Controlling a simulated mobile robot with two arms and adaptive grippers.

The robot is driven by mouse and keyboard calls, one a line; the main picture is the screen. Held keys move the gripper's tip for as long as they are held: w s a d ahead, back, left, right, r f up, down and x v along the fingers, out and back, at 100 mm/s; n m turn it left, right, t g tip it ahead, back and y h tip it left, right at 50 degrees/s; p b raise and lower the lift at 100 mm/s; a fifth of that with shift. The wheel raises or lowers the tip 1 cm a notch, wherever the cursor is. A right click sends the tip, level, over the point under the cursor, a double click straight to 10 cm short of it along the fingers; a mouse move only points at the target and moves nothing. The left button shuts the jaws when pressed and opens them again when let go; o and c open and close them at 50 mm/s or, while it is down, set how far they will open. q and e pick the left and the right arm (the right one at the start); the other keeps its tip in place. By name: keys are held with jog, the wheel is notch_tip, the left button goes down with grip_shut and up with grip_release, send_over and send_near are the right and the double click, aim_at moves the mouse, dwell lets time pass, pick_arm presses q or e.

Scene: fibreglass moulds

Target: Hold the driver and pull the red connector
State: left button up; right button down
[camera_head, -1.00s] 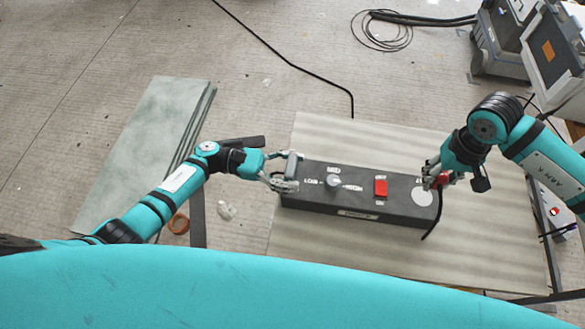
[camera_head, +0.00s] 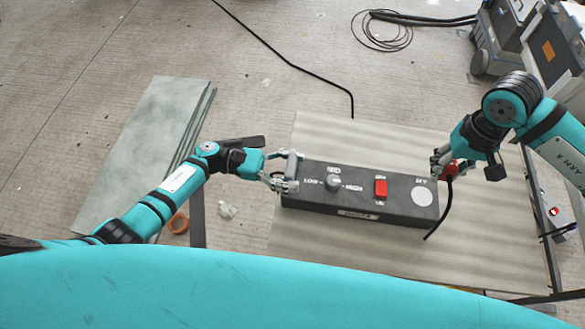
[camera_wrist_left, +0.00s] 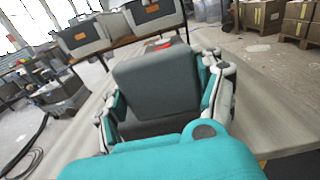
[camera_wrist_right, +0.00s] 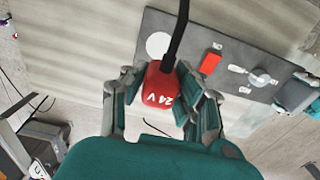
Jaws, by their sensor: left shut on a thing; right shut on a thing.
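The driver (camera_head: 345,211) is a long dark grey box on the board, with a knob, a red switch and a white round patch on top. My left gripper (camera_head: 283,175) is shut on the driver's left end; in the left wrist view the grey end (camera_wrist_left: 158,85) fills the space between the fingers. My right gripper (camera_head: 447,164) is shut on the red connector (camera_head: 452,169), just beyond the driver's right end. In the right wrist view the connector (camera_wrist_right: 160,88) is marked "24 V", has a black cable, and shows apart from the driver.
The pale board (camera_head: 340,262) around the driver is mostly clear. The black cable (camera_head: 440,220) hangs past the driver's right end. An orange tape roll (camera_head: 179,223) lies on the floor at the left, near stacked grey panels (camera_head: 140,150).

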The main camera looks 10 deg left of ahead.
pick_arm(q)
jog(key=o, duration=1.8)
jog(key=shift+o, duration=0.2)
